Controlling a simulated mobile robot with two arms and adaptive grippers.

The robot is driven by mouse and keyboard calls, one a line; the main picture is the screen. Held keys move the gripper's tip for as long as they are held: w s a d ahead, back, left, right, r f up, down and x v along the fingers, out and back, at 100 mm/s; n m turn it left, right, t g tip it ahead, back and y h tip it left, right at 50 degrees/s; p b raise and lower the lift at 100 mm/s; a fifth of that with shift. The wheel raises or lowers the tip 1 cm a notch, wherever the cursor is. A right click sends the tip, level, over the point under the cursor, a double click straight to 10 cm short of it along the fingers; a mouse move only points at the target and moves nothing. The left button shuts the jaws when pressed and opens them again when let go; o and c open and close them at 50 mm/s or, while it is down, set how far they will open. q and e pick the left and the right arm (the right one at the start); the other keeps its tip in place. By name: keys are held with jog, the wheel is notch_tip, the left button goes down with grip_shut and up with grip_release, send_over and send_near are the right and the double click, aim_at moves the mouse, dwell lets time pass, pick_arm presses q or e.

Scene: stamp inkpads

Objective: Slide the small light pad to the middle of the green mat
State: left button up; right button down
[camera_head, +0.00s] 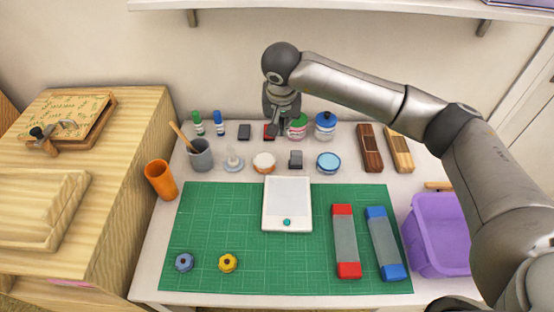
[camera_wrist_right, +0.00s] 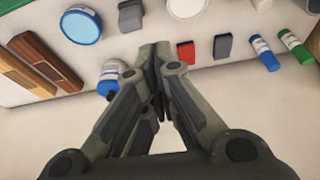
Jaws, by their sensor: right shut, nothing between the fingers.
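The green mat (camera_head: 200,215) covers the front of the table. Small pads stand behind it: a grey one (camera_head: 296,160), a dark grey one (camera_head: 244,132) and a red one (camera_head: 269,131) partly hidden by my gripper. They also show in the right wrist view: grey (camera_wrist_right: 130,14), dark grey (camera_wrist_right: 222,46), red (camera_wrist_right: 186,52). I cannot tell for certain which is the light pad. A larger white panel with a teal knob (camera_head: 287,200) lies on the mat's back middle. My right gripper (camera_head: 279,127) is shut and empty, above the back row. My left gripper is out of view.
Round tins (camera_head: 328,162), jars (camera_head: 325,126), a grey cup (camera_head: 201,155) and wooden blocks (camera_head: 370,148) crowd the back. Red (camera_head: 344,240) and blue (camera_head: 385,243) bars lie on the mat's right, two knobs (camera_head: 228,263) front left. A purple bin (camera_head: 438,235) stands right.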

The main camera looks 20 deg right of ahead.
jog(key=b+x, duration=0.1)
jog(key=x, duration=0.4)
jog(key=s+b+x, duration=0.1)
jog(key=b+x, duration=0.1)
jog(key=x, duration=0.3)
jog(key=b+x, duration=0.1)
jog(key=x, duration=0.5)
jog(key=shift+s+a+f+b, duration=0.3)
jog(key=shift+f+b, duration=0.05)
jog(key=shift+b, duration=0.05)
jog(key=s, duration=0.1)
jog(key=s+a+p, duration=0.1)
jog(key=s, duration=0.1)
jog(key=shift+r, duration=0.15)
jog(key=shift+s+a+p, duration=0.1)
jog(key=shift+s+p, duration=0.2)
jog(key=shift+s, duration=0.05)
